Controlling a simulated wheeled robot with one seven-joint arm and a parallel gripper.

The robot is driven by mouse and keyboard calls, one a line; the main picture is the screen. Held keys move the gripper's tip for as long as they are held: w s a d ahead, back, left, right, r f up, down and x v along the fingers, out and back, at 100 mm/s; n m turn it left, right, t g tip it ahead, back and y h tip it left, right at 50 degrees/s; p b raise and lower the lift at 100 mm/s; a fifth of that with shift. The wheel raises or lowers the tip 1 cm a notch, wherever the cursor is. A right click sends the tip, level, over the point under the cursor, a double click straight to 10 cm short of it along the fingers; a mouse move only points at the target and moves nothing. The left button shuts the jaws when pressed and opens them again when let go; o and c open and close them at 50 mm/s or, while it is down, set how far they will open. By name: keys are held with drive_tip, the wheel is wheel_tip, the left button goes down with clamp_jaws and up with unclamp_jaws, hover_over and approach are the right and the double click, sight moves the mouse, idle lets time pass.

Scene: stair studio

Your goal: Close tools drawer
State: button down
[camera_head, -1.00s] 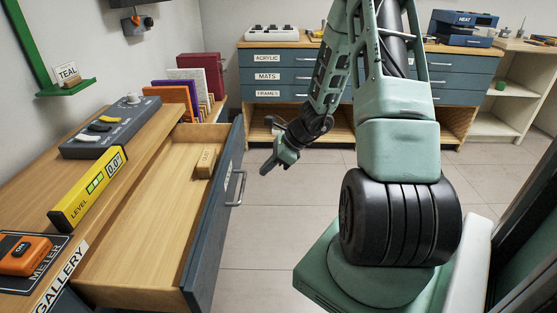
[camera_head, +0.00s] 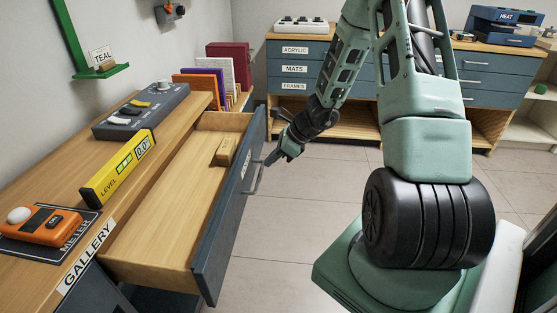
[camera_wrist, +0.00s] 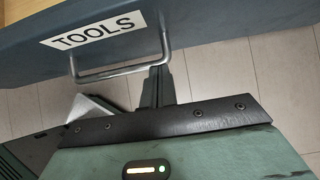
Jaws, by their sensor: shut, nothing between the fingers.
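The tools drawer (camera_head: 207,220) is pulled out of the wooden counter on the left, with a blue-grey front and a light wood inside. Its front carries a TOOLS label (camera_wrist: 95,31) and a silver bar handle (camera_wrist: 112,74) in the wrist view; the handle (camera_head: 257,178) also shows in the head view. My gripper (camera_head: 271,160) is shut and empty, at the outer side of the drawer front by the handle. In the wrist view, its fingertips (camera_wrist: 159,70) overlap the handle's right end; I cannot tell whether they touch it.
A small wooden block (camera_head: 227,150) lies in the drawer. On the counter (camera_head: 70,190) are a yellow level (camera_head: 118,168), an orange meter (camera_head: 42,225) and a grey switch panel (camera_head: 142,110). A blue drawer cabinet (camera_head: 345,70) stands behind. Tiled floor (camera_head: 290,225) is clear right of the drawer.

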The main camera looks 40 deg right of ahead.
drive_tip(key=p, duration=0.2)
hover_over(207, 173)
drive_tip(key=shift+w+a+r, duration=0.1)
idle(0.4)
